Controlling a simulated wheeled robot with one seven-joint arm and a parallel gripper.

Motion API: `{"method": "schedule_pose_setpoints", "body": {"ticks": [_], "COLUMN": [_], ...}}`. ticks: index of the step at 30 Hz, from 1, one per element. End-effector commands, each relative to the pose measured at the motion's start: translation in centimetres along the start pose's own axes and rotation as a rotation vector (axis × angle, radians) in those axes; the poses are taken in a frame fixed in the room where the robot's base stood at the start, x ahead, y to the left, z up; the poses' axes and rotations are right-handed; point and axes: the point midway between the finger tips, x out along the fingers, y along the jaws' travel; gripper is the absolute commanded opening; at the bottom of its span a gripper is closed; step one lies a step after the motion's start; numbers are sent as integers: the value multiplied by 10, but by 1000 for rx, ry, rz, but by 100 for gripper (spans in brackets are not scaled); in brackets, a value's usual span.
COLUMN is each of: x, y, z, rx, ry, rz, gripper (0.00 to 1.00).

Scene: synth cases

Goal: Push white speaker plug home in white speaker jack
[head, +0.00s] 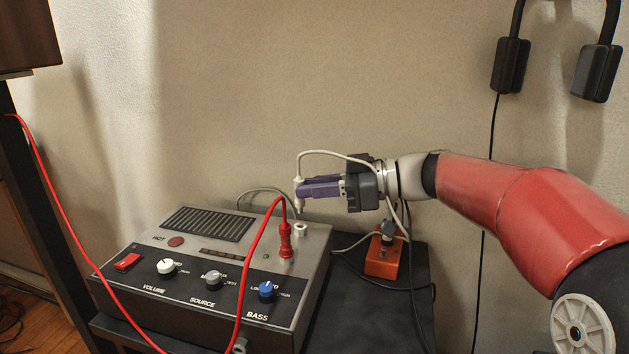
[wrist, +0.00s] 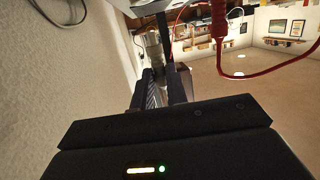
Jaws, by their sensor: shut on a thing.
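The white speaker plug (head: 298,191) is held upright, tip down, at the end of my gripper (head: 308,188), whose purple fingers are shut on it. A white cable loops from its top back over the gripper. The white speaker jack (head: 301,229) is a short white socket with a dark hole on the amplifier's top. The plug tip is above the jack and apart from it, in the picture slightly left of it. In the wrist view my gripper (wrist: 165,88) points away from the camera with a pale plug body (wrist: 153,46) at its tips; the jack cannot be made out there.
The grey amplifier (head: 215,262) stands on a dark table. A red plug (head: 285,238) with a red cable stands upright close to the jack, at its lower left. An orange box (head: 383,259) sits to the right. The wall is close behind.

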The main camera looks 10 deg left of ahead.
Motion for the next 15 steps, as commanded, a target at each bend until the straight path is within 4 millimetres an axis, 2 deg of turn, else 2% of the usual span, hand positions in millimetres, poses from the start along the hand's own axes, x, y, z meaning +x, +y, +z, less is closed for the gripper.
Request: {"method": "schedule_pose_setpoints", "body": {"ticks": [7,15], "x": [2,2], "y": [0,0], "z": [13,14], "rx": [-2,-3], "ry": [3,4], "rz": [1,2], "gripper": [0,0]}}
